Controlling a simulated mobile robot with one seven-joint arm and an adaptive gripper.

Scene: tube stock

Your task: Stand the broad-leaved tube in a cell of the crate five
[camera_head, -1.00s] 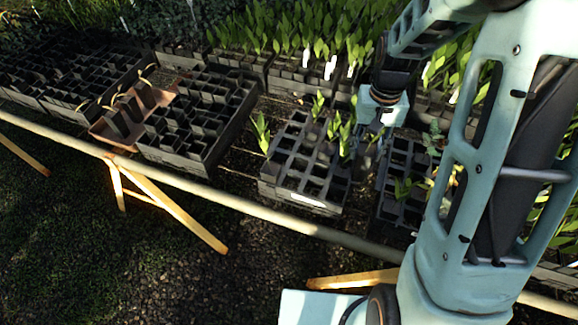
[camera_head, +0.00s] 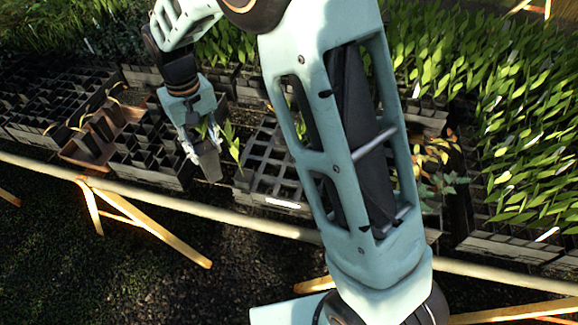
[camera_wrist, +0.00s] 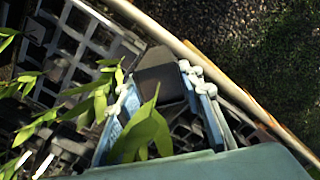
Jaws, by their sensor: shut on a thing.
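My gripper (camera_head: 194,145) is shut on a dark square tube (camera_head: 208,166) and holds it above the front edge of the bench, tilted. In the wrist view the tube (camera_wrist: 160,76) sits between the fingers, with broad green leaves (camera_wrist: 146,132) nearer the camera. A dark open-cell crate (camera_head: 272,182) with a pale front label stands just right of the tube; its far part is hidden by my arm. It also shows at the upper left of the wrist view (camera_wrist: 88,42). I cannot read which crate is number five.
Another celled crate (camera_head: 145,165) lies left of and behind the tube, beside a brown tray (camera_head: 88,152). Dense seedlings (camera_head: 520,130) fill the right. A pale rail (camera_head: 275,222) runs along the bench front.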

